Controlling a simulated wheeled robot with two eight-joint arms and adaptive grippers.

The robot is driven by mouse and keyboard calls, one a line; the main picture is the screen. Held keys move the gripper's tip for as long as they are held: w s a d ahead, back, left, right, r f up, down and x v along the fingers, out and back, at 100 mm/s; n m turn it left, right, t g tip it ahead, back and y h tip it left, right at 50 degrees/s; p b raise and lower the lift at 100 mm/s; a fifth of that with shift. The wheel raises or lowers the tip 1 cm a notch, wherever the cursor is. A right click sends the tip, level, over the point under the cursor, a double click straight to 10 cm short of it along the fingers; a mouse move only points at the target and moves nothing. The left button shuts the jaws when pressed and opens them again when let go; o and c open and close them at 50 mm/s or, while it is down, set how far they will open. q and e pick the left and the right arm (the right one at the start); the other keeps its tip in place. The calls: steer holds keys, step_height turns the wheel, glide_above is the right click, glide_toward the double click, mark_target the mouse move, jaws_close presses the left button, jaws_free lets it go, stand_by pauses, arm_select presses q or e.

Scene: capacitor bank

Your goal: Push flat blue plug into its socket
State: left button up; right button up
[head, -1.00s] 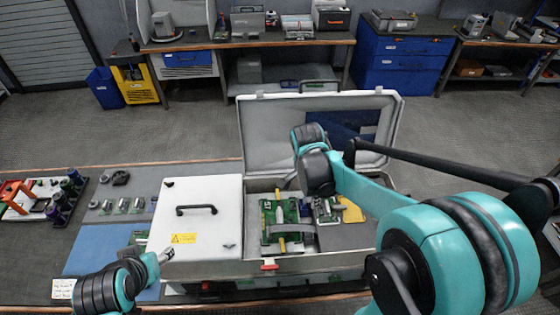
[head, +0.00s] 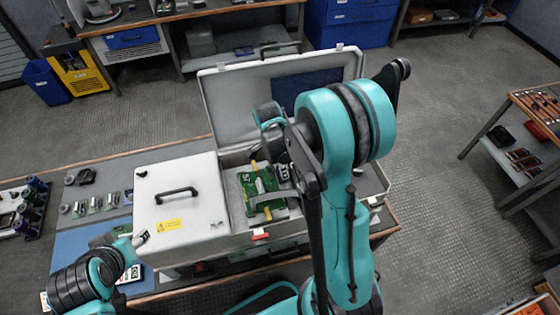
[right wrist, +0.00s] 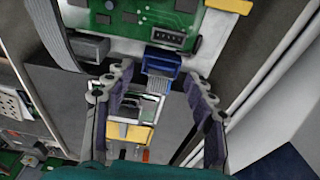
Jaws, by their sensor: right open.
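The flat blue plug (right wrist: 160,62) shows in the right wrist view at the lower edge of a green circuit board (right wrist: 130,22). I cannot tell how far it sits in a socket; the socket itself is not clearly visible. My right gripper (right wrist: 158,76) is open, with one finger on each side of the plug and visible gaps between. In the head view the green board (head: 258,192) lies in the open grey case, and my right gripper is hidden behind my arm. My left gripper (head: 139,239) is near the white lidded box's lower left corner; its finger gap is unclear.
The white box (head: 180,196) with a black handle stands left of the board. The case's raised lid (head: 232,95) is behind. In the right wrist view a yellow piece (right wrist: 128,133) and a metal frame lie below the plug. The case wall (right wrist: 262,75) runs close on the right.

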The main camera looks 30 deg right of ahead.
steer(key=c, duration=1.2)
steer(key=shift+c, duration=0.2)
steer(key=shift+r, duration=0.1)
steer(key=shift+r+p, duration=1.35)
steer(key=shift+r, duration=0.6)
steer(key=shift+w+a+b, duration=0.2)
steer(key=shift+w+a, duration=0.05)
steer(key=shift+a, duration=0.75)
steer(key=shift+w+a+b, duration=0.15)
steer(key=shift+w+a, duration=0.1)
steer(key=shift+a, duration=0.7)
steer(key=shift+f, duration=0.15)
